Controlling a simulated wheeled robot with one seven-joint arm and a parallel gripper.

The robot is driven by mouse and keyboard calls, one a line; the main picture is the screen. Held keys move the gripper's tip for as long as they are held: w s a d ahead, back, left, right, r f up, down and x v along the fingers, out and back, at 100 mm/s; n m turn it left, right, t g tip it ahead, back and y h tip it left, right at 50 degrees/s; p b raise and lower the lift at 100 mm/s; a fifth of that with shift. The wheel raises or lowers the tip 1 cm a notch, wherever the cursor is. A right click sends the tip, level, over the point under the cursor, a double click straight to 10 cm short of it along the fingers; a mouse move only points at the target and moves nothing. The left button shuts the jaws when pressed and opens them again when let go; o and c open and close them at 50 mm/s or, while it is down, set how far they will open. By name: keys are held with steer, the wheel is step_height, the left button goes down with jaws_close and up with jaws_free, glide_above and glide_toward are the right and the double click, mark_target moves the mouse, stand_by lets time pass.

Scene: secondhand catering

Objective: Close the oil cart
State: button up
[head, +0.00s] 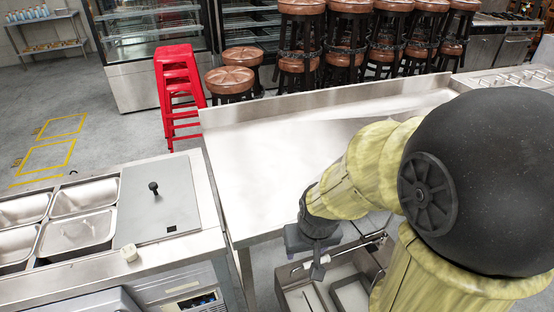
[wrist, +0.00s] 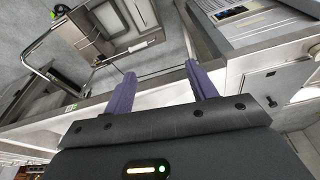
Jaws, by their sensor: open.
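The oil cart (head: 282,277) is a steel box at the bottom of the head view, partly hidden by my arm. Its top is open and shows the inside, with a smaller rectangular part in it. In the wrist view the oil cart (wrist: 82,46) is at upper left, with a bent tube handle (wrist: 28,62) on its left side. I cannot tell its lid clearly from its other panels. My gripper (head: 318,268) hangs over the cart's back edge in the head view. In the wrist view my gripper (wrist: 161,86) has its purple fingers spread, with nothing between them.
A long steel worktable (head: 265,150) stands just behind the cart. A counter with food pans and a grey lid (head: 155,205) is at left. Red stools (head: 178,85) and brown-topped stools (head: 230,80) stand at the back. Open floor shows at far left.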

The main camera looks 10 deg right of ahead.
steer(key=c, duration=0.3)
steer(key=shift+m, duration=0.6)
steer(key=w+f+b, duration=0.1)
steer(key=f+b, duration=0.1)
steer(key=f, duration=0.1)
steer(key=w+d+f+b, duration=0.1)
steer(key=f, duration=0.1)
steer(key=shift+w+d+f+b, duration=0.1)
steer(key=shift+w+f+b, duration=0.1)
steer(key=shift+w+b, duration=0.15)
jaws_close()
steer(key=w+d+f+m+t+b, duration=0.1)
steer(key=w+d+f+m+b, duration=0.4)
steer(key=f, duration=1)
steer(key=w+d+f+m+t+b, duration=0.1)
steer(key=w+d+f+m+b, duration=0.4)
steer(key=f+b, duration=0.6)
steer(key=w+d+f+m+t+y+b, duration=0.1)
steer(key=w+d+f+m+b, duration=0.4)
steer(key=f, duration=1.5)
steer(key=d+t+b, duration=0.1)
steer(key=b, duration=0.2)
steer(key=shift+w+d+f+b, duration=0.2)
steer(key=shift+w+f+b, duration=0.15)
steer(key=shift+w+b, duration=0.05)
